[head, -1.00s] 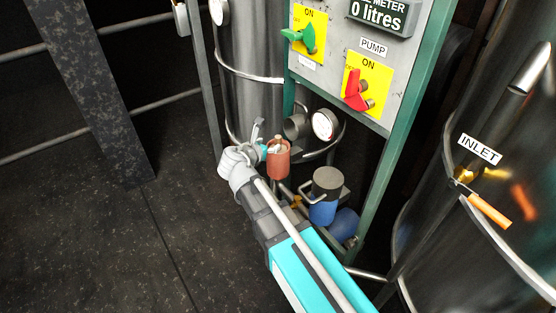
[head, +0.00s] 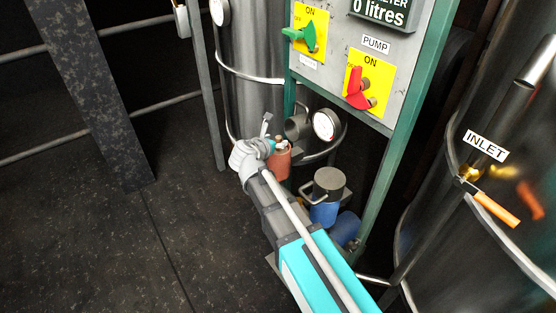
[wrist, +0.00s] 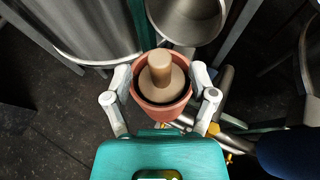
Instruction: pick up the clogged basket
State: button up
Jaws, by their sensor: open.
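The basket, a tan disc with an upright knob (wrist: 161,75), sits inside a reddish-brown cup-shaped housing (wrist: 164,113). The housing (head: 279,166) also shows in the head view, partly behind my gripper, which hides most of the basket there. My gripper (wrist: 161,82) is open, with one white finger on each side of the housing and nothing held. The fingers lie close to the housing's rim; whether they touch it I cannot tell. In the head view my gripper (head: 266,144) is at the housing's upper left.
An open grey metal cup (head: 297,127) stands just behind the housing, beside a round gauge (head: 326,125). A blue pump with a dark cap (head: 326,196) is to the right. A green-framed panel (head: 345,60) rises above. Open floor lies to the left.

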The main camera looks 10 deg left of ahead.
jog(key=shift+b+x, duration=0.35)
jog(key=shift+x, duration=1.05)
grip_shut()
